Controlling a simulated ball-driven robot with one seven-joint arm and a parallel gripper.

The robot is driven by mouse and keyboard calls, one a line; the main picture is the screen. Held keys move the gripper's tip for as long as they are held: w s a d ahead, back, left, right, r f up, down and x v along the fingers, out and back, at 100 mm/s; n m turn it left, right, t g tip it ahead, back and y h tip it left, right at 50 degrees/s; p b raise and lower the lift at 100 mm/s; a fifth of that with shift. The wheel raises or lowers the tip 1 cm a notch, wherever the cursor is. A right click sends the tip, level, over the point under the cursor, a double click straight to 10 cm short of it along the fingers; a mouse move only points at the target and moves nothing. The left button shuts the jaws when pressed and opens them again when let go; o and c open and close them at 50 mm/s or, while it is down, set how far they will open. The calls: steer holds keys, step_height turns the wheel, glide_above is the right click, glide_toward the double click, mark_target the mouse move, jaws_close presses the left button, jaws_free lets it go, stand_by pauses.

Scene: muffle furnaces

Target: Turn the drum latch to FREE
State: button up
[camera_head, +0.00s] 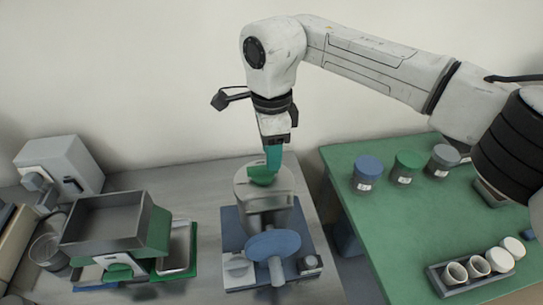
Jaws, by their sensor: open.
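A device with a blue base (228,218) stands on the grey bench in the middle. Its pale metal drum (245,190) sits at the back of the base, with a blue oval part (273,244) in front. A small green piece (262,177) lies on top of the drum; I cannot tell whether it is the latch, and no FREE mark is readable. My gripper (272,168), with teal fingers, points down at the drum top, right beside the green piece. It is open; the fingertips are partly hidden, and contact cannot be told.
A grey hopper machine (105,223) with a green side stands to the left, with a grey box (60,165) behind. On the right, a green table (375,215) holds blue, green and grey lidded jars and a tray (462,289) of white cups. A gap separates bench and table.

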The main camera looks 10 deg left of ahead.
mark_target(262, 172)
steer(key=shift+f, duration=1.6)
jaws_close()
